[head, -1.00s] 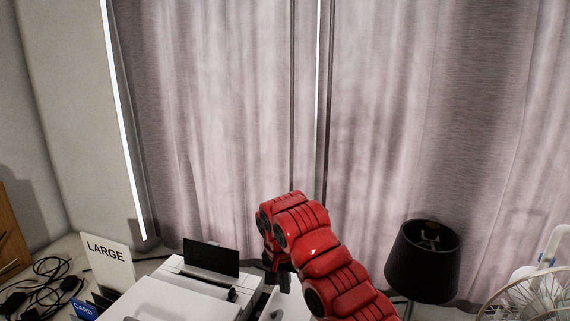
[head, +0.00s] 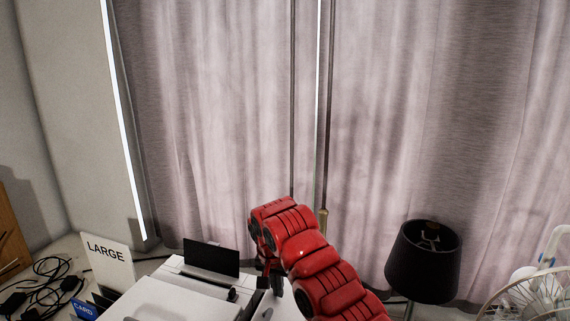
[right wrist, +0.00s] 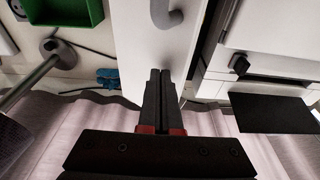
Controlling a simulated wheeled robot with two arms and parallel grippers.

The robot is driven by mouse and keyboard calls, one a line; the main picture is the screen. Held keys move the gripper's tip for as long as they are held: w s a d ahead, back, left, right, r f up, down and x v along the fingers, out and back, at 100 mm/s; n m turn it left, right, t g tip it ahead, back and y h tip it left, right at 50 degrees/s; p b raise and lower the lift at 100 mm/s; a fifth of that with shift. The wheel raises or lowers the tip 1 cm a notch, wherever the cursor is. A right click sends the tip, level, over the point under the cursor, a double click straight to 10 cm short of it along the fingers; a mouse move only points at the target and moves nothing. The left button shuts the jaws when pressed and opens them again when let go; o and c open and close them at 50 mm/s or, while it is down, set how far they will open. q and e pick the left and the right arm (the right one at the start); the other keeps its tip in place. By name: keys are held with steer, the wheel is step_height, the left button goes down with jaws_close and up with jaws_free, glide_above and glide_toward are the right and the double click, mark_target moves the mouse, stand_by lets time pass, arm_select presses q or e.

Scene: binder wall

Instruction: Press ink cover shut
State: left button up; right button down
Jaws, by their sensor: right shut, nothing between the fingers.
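The white printer (head: 165,300) stands at the lower middle of the head view, with a dark upright panel at its back. A white panel with a grey curved tab, apparently the ink cover (right wrist: 140,40), lies beside the printer body in the right wrist view. My right gripper (head: 276,284) points down at the printer's right side, and its arm hides part of that area. In the right wrist view its fingers (right wrist: 160,72) are together and empty, over the white panel. I cannot tell whether they touch it. My left gripper is not in view.
A black lamp (head: 422,265) and a white fan (head: 540,295) stand to the right. Curtains (head: 220,130) hang behind. A green tray (right wrist: 65,10) shows in the wrist view.

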steer(key=shift+a, duration=0.1)
stand_by(0.4)
steer(key=shift+w+a+f+p, duration=0.2)
steer(key=shift+a+f+p, duration=0.15)
steer(key=shift+a, duration=0.15)
steer(key=shift+w+a+f, duration=0.1)
steer(key=shift+a+f, duration=0.1)
steer(key=shift+a, duration=0.1)
steer(key=shift+w+a+f+p, duration=0.25)
steer(key=shift+a+f+p, duration=0.25)
steer(key=shift+a+f, duration=0.15)
stand_by(0.4)
